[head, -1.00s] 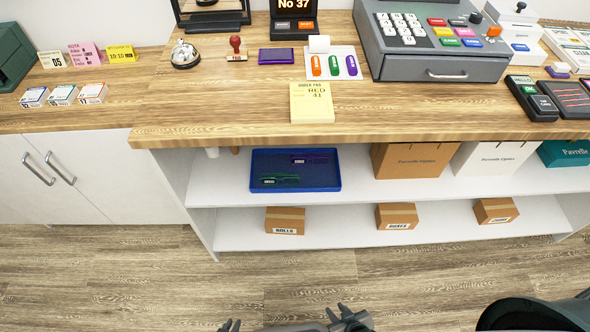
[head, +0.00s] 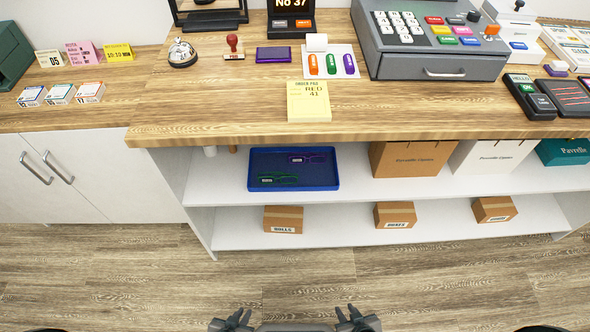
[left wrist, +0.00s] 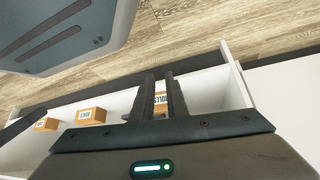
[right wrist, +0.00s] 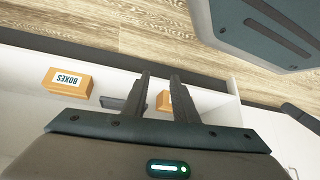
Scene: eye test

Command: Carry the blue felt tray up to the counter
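The blue tray (head: 321,177) lies flat on the upper shelf under the counter, left of the paper bags. Green glasses (head: 280,179) and purple glasses (head: 309,158), each with a white tag, lie in it. The wooden counter (head: 215,112) is above it. My left gripper (head: 232,318) and right gripper (head: 357,316) are at the bottom of the head view, apart from the tray and in front of the shelves. The left wrist view shows the left fingers (left wrist: 160,80) parted and empty. The right wrist view shows the right fingers (right wrist: 159,80) also parted and empty.
A brown bag (head: 412,163) and a white bag (head: 490,160) stand right of the tray. Small cartons (head: 283,220) sit on the lower shelf. On the counter, a yellow order pad (head: 309,108) lies near the front edge above the tray, with bare wood to its left.

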